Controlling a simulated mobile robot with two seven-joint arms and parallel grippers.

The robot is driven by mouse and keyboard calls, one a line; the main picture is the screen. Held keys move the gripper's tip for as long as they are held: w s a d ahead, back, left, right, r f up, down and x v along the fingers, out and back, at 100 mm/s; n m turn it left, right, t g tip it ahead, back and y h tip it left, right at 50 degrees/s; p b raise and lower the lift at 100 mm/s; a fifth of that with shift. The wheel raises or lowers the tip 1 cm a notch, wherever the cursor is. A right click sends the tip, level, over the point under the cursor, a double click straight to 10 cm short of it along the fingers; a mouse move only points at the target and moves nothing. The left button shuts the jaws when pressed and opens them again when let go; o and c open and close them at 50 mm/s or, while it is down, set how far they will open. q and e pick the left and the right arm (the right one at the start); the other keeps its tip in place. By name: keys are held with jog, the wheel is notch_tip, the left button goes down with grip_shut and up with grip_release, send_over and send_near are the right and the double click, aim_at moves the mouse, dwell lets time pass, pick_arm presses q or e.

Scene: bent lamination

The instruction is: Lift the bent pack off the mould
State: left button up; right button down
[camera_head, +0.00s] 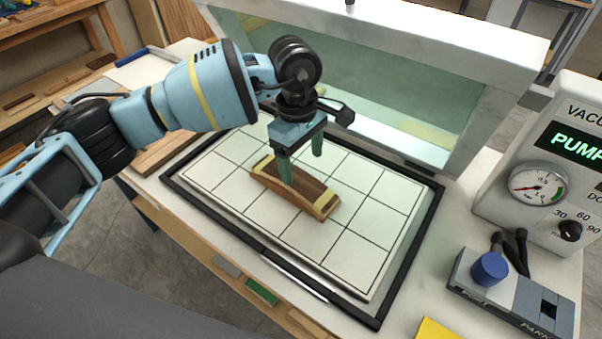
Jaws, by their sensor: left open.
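A small wooden piece with a curved brown front strip (290,192), a darker brown inner face and pale ends lies on the white gridded board (350,245). It is the bent pack with its mould; I cannot tell clearly where one ends and the other begins. My left gripper (302,158) is open above it, pointing down with green fingers apart. One finger is by the piece's upper left part and overlaps it in view; the other is behind it. I cannot tell whether either finger touches. My right gripper is not in view.
A black frame (405,260) surrounds the board. A clear panel in a pale frame (400,35) stands raised behind it. A vacuum pump box with a gauge (538,186) and a blue-knobbed device (490,270) stand at the right. Bare board lies around the piece.

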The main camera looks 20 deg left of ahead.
aim_at(293, 168)
pick_arm(q)
jog(key=shift+w+a+r+y, duration=0.3)
jog(key=shift+w+a+r, duration=0.15)
jog(key=shift+w+a, duration=0.2)
jog(key=shift+w+a+r, duration=0.1)
jog(key=shift+a+r, duration=0.1)
jog(key=shift+a, duration=0.15)
jog(key=shift+f, duration=1.2)
jog(key=shift+w+a+f+p, duration=0.1)
jog(key=shift+a+f+p, duration=0.05)
jog(key=shift+f, duration=0.95)
jog(key=shift+a+f+p, duration=0.1)
jog(key=shift+f+p, duration=0.05)
jog(key=shift+f, duration=1.45)
jog(key=c, duration=1.1)
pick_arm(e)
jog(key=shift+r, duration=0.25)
